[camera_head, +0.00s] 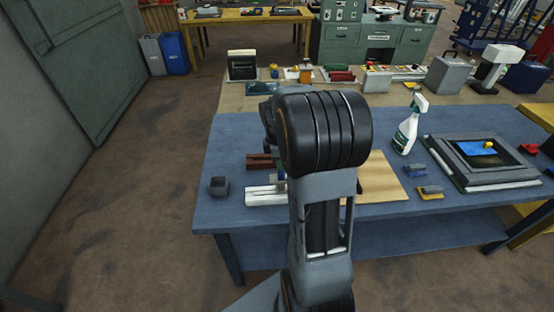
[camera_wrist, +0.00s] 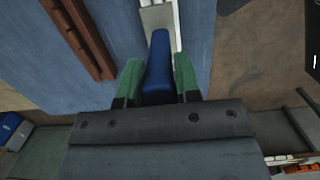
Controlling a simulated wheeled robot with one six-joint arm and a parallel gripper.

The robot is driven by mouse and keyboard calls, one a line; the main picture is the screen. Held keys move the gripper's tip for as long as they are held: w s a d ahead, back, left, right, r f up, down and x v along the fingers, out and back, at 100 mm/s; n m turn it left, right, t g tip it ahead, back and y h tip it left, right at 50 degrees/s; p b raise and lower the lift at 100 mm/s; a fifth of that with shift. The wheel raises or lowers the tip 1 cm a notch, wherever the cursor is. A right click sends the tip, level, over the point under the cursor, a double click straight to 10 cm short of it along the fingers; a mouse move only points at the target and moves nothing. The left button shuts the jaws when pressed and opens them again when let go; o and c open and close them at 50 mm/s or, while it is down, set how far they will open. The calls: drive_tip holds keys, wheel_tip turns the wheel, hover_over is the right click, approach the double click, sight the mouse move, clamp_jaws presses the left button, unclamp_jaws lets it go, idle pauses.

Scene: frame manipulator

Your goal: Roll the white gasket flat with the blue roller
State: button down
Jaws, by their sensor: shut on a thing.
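My gripper (camera_wrist: 158,88) is shut on a blue roller (camera_wrist: 159,55), with a green finger pad on each side of it. The blue part points away from my gripper, toward the top of the wrist view. A white and light grey strip (camera_wrist: 178,28) lies beyond its tip. In the head view this white piece (camera_head: 264,199) lies at the front left of the blue table, beside my arm. I cannot tell the gasket from its backing, nor whether the roller touches it. My arm hides the gripper and much of the piece in the head view.
A brown rail (camera_wrist: 80,35) lies left of the white piece on the blue table (camera_head: 440,230). A tan board (camera_head: 380,180), spray bottle (camera_head: 408,130) and grey frame (camera_head: 485,160) are to the right.

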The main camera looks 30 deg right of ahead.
drive_tip(key=shift+s+d+f, duration=0.1)
drive_tip(key=shift+d, duration=0.05)
drive_tip(key=shift+s+d, duration=0.35)
drive_tip(key=shift+d, duration=0.3)
drive_tip(key=shift+s+d, duration=0.35)
drive_tip(key=shift+d, duration=0.3)
drive_tip(key=shift+s+d+p, duration=0.2)
drive_tip(key=shift+s+d, duration=0.2)
drive_tip(key=shift+d, duration=0.3)
drive_tip(key=shift+s+d+p, duration=0.2)
drive_tip(key=shift+s+d, duration=0.2)
drive_tip(key=shift+d, duration=0.3)
drive_tip(key=shift+s+d, duration=0.1)
drive_tip(key=d, duration=0.1)
drive_tip(key=s+d, duration=0.1)
drive_tip(key=shift+s+d+p, duration=0.15)
drive_tip(key=shift+d+p, duration=0.15)
drive_tip(key=shift+p, duration=0.05)
drive_tip(key=shift+r, duration=0.2)
